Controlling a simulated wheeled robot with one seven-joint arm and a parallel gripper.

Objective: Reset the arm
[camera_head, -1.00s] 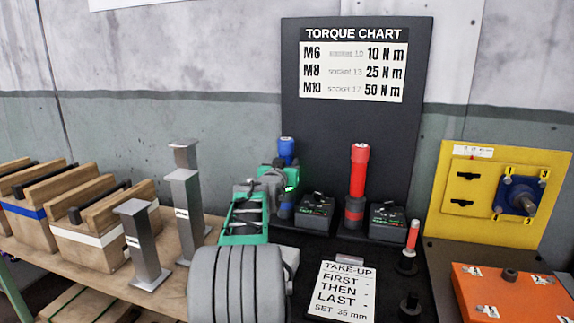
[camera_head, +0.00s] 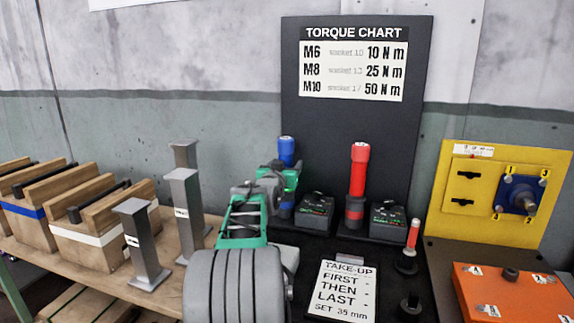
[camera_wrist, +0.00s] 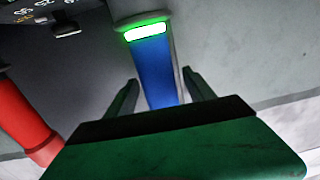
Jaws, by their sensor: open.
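My gripper (camera_wrist: 159,79) is open in the wrist view, with one finger on each side of the blue torque tool (camera_wrist: 152,72). Gaps show between the tool and both fingers. A lit green band crosses the tool. In the head view the blue tool (camera_head: 286,148) stands upright at the dark board, partly hidden by my green and grey arm. The gripper's fingers cannot be made out clearly there. My arm reaches in from the bottom of the head view.
A red torque tool (camera_head: 357,180) stands to the right, with dark dock boxes (camera_head: 387,220) nearby. A take-up card (camera_head: 343,292) lies in front. Grey metal posts (camera_head: 185,215) and wooden blocks (camera_head: 105,235) stand left. A yellow panel (camera_head: 470,225) and orange box (camera_head: 510,296) are right.

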